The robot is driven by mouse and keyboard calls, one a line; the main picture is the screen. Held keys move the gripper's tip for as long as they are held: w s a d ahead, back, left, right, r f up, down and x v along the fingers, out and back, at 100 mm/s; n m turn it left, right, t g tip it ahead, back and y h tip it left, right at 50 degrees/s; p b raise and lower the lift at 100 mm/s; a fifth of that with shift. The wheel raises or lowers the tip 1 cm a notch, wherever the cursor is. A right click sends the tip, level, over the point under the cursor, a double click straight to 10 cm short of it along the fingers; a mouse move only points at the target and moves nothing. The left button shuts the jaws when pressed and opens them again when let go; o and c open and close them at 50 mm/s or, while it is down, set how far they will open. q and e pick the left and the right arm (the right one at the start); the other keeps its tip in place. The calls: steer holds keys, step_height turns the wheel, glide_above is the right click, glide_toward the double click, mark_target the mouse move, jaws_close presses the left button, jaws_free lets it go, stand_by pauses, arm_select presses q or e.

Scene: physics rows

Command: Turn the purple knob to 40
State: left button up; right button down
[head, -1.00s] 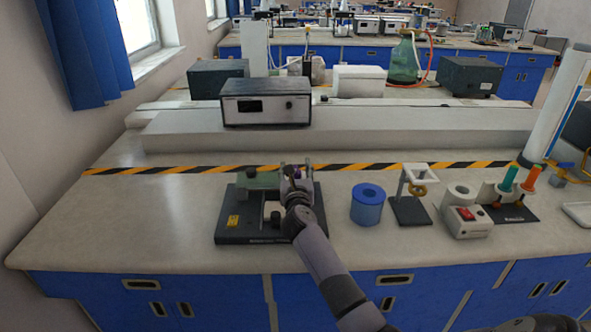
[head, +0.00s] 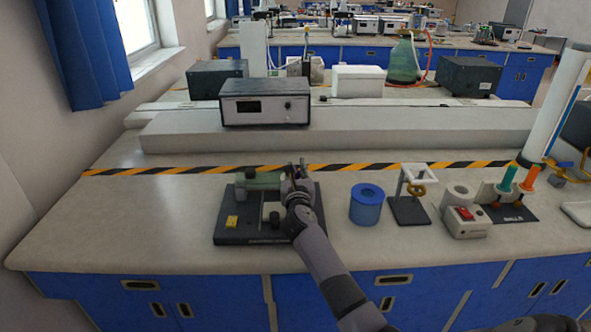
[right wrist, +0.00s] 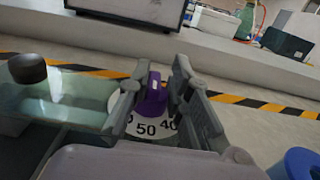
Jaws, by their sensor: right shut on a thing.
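The purple knob (right wrist: 155,97) stands on a white dial (right wrist: 147,138) in the right wrist view. A pale mark shows on the knob's top. The dial numbers 50 and 40 are readable on its near side; another at left is partly hidden. My right gripper (right wrist: 152,88) is shut on the knob, one finger on each side. In the head view my right gripper (head: 293,172) is over the right part of a dark-based device (head: 236,237) with a greenish glass cylinder (head: 262,181), and it hides the knob. My left gripper is not in view.
A blue ring-shaped block (head: 366,207), a small stand (head: 409,210) and a white box with a red switch (head: 466,222) stand right of the device. A grey instrument (head: 265,109) is on the ledge behind. The bench left of the device is clear.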

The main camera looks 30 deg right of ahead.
steer(key=shift+w+a, duration=0.1)
steer(key=shift+a, duration=0.15)
